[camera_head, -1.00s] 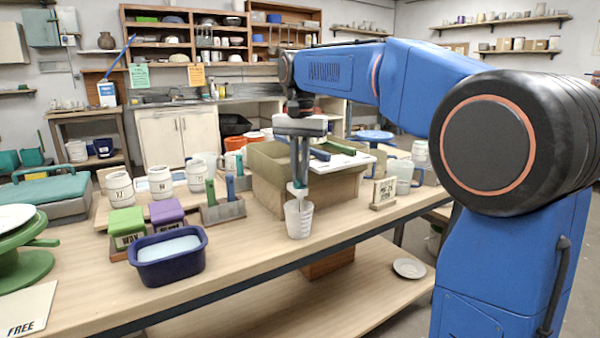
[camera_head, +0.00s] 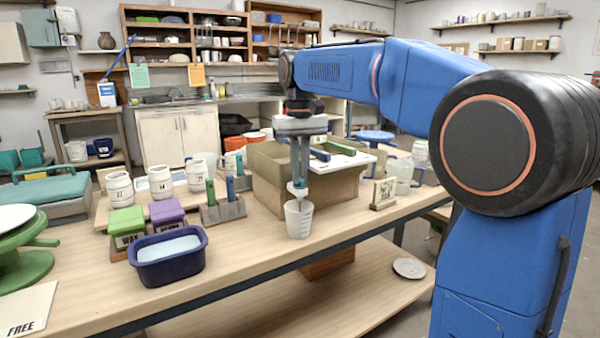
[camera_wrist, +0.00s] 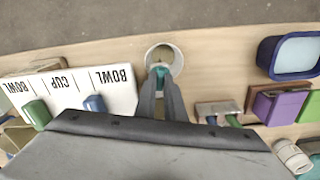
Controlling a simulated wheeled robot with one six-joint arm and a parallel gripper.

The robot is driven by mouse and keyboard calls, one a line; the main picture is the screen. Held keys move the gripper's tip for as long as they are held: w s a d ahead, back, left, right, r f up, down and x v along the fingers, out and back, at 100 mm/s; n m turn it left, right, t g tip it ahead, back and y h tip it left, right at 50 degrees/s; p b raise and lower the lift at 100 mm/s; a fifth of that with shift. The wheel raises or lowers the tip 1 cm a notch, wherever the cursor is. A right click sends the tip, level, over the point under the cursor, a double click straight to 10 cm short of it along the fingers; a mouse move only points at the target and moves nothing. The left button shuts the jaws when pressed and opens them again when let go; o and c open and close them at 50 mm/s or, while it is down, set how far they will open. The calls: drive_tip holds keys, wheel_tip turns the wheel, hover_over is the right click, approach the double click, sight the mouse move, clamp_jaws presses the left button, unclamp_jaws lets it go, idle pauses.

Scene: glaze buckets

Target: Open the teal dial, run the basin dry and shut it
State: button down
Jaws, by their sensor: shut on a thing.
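A white board (camera_wrist: 110,88) lettered BOWL and CUP lies over part of the basin, with green and blue handles near it. Left stand a navy tub (camera_head: 168,271) of pale liquid, green and purple blocks and several white jars. The bench front is mostly clear.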

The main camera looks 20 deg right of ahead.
idle(0.4)
drive_tip(key=c, duration=1.8)
unclamp_jaws()
drive_tip(key=shift+c, duration=0.2)
wheel_tip(320, 180, up, 17)
drive_tip(key=shift+r, duration=0.2)
